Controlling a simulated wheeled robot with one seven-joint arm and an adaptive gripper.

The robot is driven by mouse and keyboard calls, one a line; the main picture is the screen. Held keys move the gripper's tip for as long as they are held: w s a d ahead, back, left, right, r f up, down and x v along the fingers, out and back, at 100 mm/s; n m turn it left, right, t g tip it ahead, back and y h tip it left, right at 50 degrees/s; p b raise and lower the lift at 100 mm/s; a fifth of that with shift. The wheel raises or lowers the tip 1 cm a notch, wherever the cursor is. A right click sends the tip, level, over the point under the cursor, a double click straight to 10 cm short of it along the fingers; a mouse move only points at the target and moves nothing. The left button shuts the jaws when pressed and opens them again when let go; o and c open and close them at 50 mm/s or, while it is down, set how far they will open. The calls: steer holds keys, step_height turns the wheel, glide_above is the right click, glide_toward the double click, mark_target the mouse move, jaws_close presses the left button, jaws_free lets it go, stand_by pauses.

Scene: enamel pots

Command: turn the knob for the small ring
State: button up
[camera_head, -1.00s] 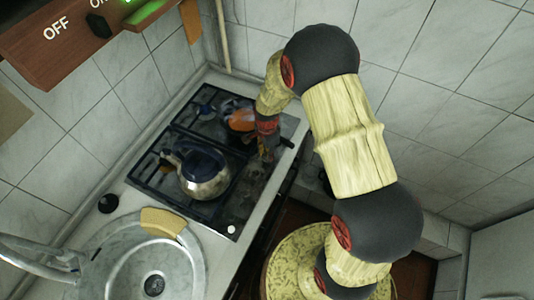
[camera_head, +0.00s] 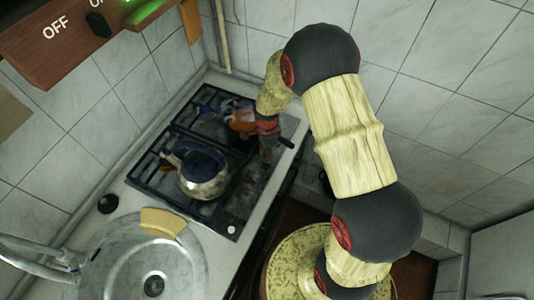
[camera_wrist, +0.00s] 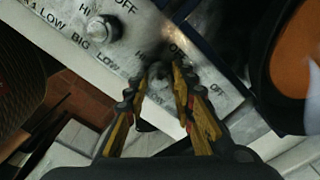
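In the wrist view, my gripper (camera_wrist: 167,70) is at the stove's front panel (camera_wrist: 70,38), its two fingers converging on either side of a small grey knob (camera_wrist: 158,76). The fingers appear closed on it, and they hide much of it. Labels including LOW and OFF surround this knob. A second metal knob (camera_wrist: 103,29) stands free to the left, near the labels HI, BIG and LOW. In the head view, my gripper (camera_head: 266,155) is low at the stove's right edge; the knob cannot be made out there. Which ring it serves cannot be read.
A steel kettle (camera_head: 204,179) stands on the black stove (camera_head: 150,178). An orange pan (camera_head: 240,117) with a dark handle is close beside my wrist; its orange part also shows in the wrist view (camera_wrist: 292,55). A sink (camera_head: 125,248) with a sponge (camera_head: 161,223) lies in front.

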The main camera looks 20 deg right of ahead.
steer(key=o, duration=0.5)
steer(key=shift+r, duration=0.15)
step_height(320, 180, up, 12)
steer(key=shift+f, duration=0.15)
stand_by(0.3)
stand_by(0.5)
